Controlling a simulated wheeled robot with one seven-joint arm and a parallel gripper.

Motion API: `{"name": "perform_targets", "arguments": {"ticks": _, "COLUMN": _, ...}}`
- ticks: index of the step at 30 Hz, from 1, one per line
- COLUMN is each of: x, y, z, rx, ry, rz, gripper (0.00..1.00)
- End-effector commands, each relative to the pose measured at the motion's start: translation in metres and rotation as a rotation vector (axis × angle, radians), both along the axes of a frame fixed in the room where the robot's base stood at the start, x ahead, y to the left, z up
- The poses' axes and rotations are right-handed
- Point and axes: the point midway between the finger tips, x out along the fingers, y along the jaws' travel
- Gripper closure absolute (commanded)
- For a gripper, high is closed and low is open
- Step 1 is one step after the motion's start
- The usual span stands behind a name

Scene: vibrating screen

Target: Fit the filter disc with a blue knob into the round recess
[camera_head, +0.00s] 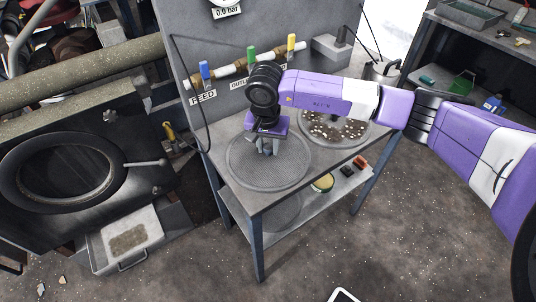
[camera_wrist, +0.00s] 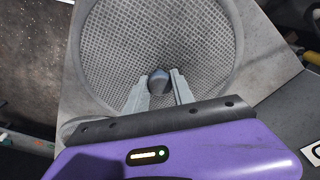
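A grey mesh filter disc (camera_head: 262,174) lies level at the left of the grey table top, under my gripper (camera_head: 267,148). In the wrist view the same mesh disc (camera_wrist: 115,40) fills the upper middle. A dark blue-grey knob (camera_wrist: 159,80) stands at its centre, between the fingertips of my gripper (camera_wrist: 159,86). One finger is on each side of the knob; whether they press on it cannot be told. In the head view the knob is mostly hidden by the gripper. I cannot make out a separate empty round recess, nor whether the disc sits in one.
A second round screen (camera_head: 354,130) with brown bits lies right of the disc. A back panel (camera_head: 210,40) carries blue, green and yellow valve handles. A lower shelf (camera_head: 300,222) holds small items. A dark machine with a round door (camera_head: 70,168) stands left.

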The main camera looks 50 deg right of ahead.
Motion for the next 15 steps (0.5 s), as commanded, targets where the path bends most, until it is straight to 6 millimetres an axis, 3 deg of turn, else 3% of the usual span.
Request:
{"name": "perform_targets", "arguments": {"ticks": 1, "x": -0.0001, "y": 0.0000, "z": 0.0001, "rx": 0.000, "ry": 0.000, "rz": 0.000, "gripper": 0.84}}
{"name": "perform_targets", "arguments": {"ticks": 3, "x": -0.0001, "y": 0.0000, "z": 0.0002, "rx": 0.000, "ry": 0.000, "rz": 0.000, "gripper": 0.98}}
{"name": "perform_targets", "arguments": {"ticks": 4, "x": -0.0001, "y": -0.0001, "z": 0.0002, "rx": 0.000, "ry": 0.000, "rz": 0.000, "gripper": 1.00}}
{"name": "perform_targets", "arguments": {"ticks": 15, "x": 0.0000, "y": 0.0000, "z": 0.0005, "rx": 0.000, "ry": 0.000, "rz": 0.000, "gripper": 1.00}}
